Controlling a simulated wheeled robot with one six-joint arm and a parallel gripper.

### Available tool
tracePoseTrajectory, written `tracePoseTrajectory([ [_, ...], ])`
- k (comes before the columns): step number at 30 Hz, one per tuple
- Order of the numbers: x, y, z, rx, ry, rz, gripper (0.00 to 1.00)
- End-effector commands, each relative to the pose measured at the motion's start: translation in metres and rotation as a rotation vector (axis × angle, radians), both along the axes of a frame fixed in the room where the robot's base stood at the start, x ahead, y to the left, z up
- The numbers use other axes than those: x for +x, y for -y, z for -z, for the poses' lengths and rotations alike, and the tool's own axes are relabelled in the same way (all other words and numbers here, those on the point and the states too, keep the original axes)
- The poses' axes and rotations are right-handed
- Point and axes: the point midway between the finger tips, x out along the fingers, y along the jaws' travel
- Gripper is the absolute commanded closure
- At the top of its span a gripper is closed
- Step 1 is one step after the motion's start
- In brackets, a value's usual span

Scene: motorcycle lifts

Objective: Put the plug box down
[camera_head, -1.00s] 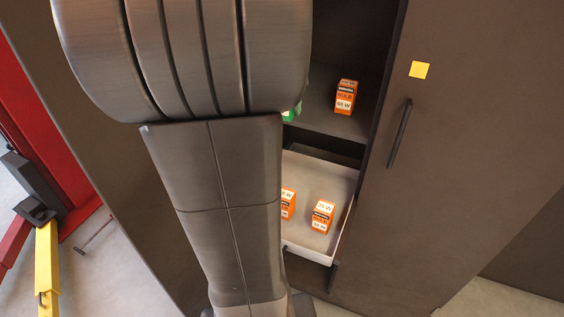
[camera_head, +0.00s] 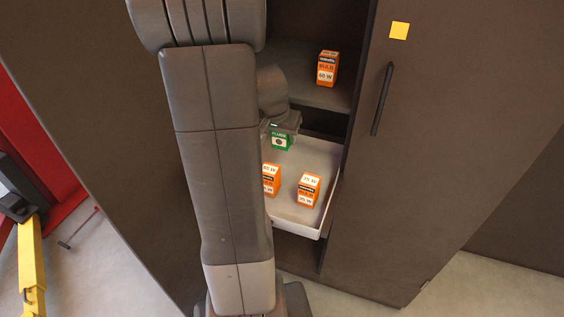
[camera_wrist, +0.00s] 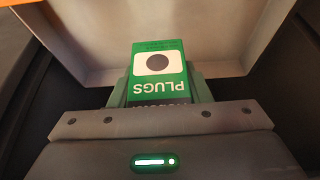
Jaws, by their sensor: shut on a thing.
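The green plug box (camera_head: 281,142) is in my gripper (camera_head: 279,131), over the back left part of the white drawer (camera_head: 325,211). In the wrist view the plug box (camera_wrist: 158,72) shows its "PLUGS" label and a black dot on white, upside down in the picture. The fingers of my gripper (camera_wrist: 160,88) are shut on its two sides. The drawer's pale floor (camera_wrist: 115,45) lies beyond the box. I cannot tell whether the box touches the drawer floor.
Two orange bulb boxes stand in the drawer, one (camera_head: 309,189) at the front and one (camera_head: 270,179) partly behind my arm. Another orange bulb box (camera_head: 327,68) stands on the shelf (camera_head: 318,94) above. The cabinet door (camera_head: 440,150) with a black handle (camera_head: 382,99) is to the right.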

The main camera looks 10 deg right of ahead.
Motion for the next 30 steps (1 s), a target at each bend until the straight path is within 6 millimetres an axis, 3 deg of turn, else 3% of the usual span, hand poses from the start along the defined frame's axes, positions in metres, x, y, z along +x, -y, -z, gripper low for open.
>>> tracePoseTrajectory([
  [1, -0.001, 0.0, 0.017, 0.001, -0.006, -0.001, 0.84],
  [4, -0.001, 0.0, 0.035, 0.0, -0.005, 0.0, 0.84],
  [13, 0.0, 0.0, 0.059, -0.001, -0.002, -0.001, 0.84],
  [18, 0.0, 0.0, 0.086, -0.001, -0.003, 0.0, 0.84],
  [30, 0.0, 0.0, 0.093, -0.001, 0.001, 0.0, 0.84],
])
